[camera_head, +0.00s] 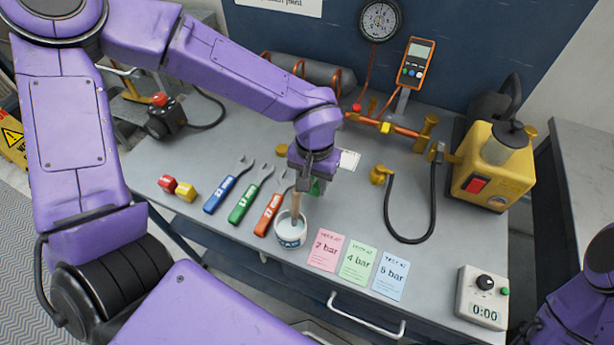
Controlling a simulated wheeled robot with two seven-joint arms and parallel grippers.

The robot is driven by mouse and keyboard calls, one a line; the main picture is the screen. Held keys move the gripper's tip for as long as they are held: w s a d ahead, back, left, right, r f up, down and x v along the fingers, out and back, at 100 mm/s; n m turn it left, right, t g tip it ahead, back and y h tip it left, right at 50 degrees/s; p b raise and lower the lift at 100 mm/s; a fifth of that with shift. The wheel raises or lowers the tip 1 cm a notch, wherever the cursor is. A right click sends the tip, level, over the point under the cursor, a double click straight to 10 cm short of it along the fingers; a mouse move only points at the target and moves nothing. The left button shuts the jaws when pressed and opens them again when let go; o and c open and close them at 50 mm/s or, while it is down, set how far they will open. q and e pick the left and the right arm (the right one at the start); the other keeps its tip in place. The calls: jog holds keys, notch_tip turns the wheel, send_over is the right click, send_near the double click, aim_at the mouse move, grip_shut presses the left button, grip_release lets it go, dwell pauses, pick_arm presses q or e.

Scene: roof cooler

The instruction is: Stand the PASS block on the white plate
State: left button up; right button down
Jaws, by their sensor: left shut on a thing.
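My left gripper (318,176) is over the middle of the bench, shut on a green block (318,187). Only part of the block shows below the jaws, and I cannot read any word on it. It appears to be the PASS block. A small white plate (350,159) lies on the bench just behind and to the right of the gripper, partly hidden by it. I cannot tell how high the block is above the bench. My right gripper is out of view; only part of that arm shows at the lower right.
A white pot (290,230) with a brush stands just in front of the left gripper.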

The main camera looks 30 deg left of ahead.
aim_at(313, 184)
pick_arm(q)
jog(key=shift+s+f, duration=0.15)
jog(key=shift+f, duration=1.3)
jog(key=shift+f, duration=0.1)
jog(key=o, duration=1.1)
